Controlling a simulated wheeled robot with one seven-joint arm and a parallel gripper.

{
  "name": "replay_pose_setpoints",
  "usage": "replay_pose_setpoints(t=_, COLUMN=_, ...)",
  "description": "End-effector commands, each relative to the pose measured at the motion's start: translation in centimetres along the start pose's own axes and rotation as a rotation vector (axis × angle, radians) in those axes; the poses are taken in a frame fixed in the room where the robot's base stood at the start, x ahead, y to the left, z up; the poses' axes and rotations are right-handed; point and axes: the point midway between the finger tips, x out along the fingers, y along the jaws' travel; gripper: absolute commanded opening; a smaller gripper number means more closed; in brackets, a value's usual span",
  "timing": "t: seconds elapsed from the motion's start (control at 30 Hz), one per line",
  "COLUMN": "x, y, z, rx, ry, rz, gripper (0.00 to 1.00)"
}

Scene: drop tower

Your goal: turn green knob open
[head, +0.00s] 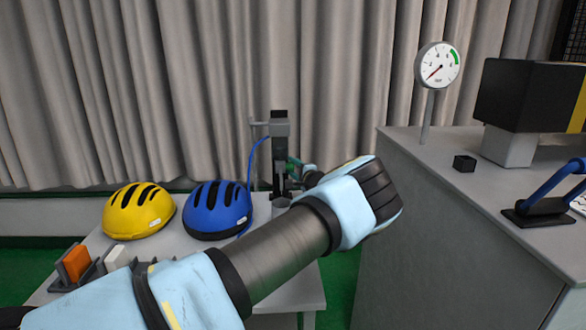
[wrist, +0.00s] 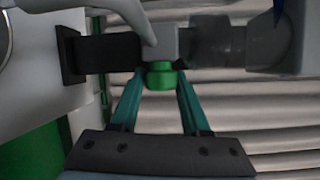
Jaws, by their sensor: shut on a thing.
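The green knob (wrist: 160,78) is in the middle of the wrist view, on a light grey block (wrist: 160,45) set between dark pipe-like parts. My gripper (wrist: 160,72) has its two teal fingers on either side of the knob, shut on it. In the head view my gripper (head: 293,164) is at the grey upright fixture (head: 280,130) at the back of the table. My wrist and the small size there hide most of the grip, and I cannot tell the knob's turn angle.
A yellow helmet (head: 139,211) and a blue helmet (head: 217,209) lie on the low table left of my arm. A blue hose (head: 252,160) runs down from the fixture. At right, a grey cabinet (head: 440,220) bears a gauge (head: 437,66), its needle pointing low left.

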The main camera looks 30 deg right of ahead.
Motion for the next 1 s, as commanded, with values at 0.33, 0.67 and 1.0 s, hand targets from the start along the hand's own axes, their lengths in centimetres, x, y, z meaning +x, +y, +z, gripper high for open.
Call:
replay_pose_setpoints(t=0.33, x=0.06, y=-0.63, z=0.12, rx=0.083, ry=0.031, rz=0.223, gripper=0.00)
replay_pose_setpoints(t=0.67, x=0.13, y=-0.81, z=0.18, rx=0.200, ry=0.071, rz=0.511, gripper=0.00)
replay_pose_setpoints(t=1.0, x=0.04, y=-0.17, z=-0.03, rx=0.311, ry=0.107, rz=0.757, gripper=0.00)
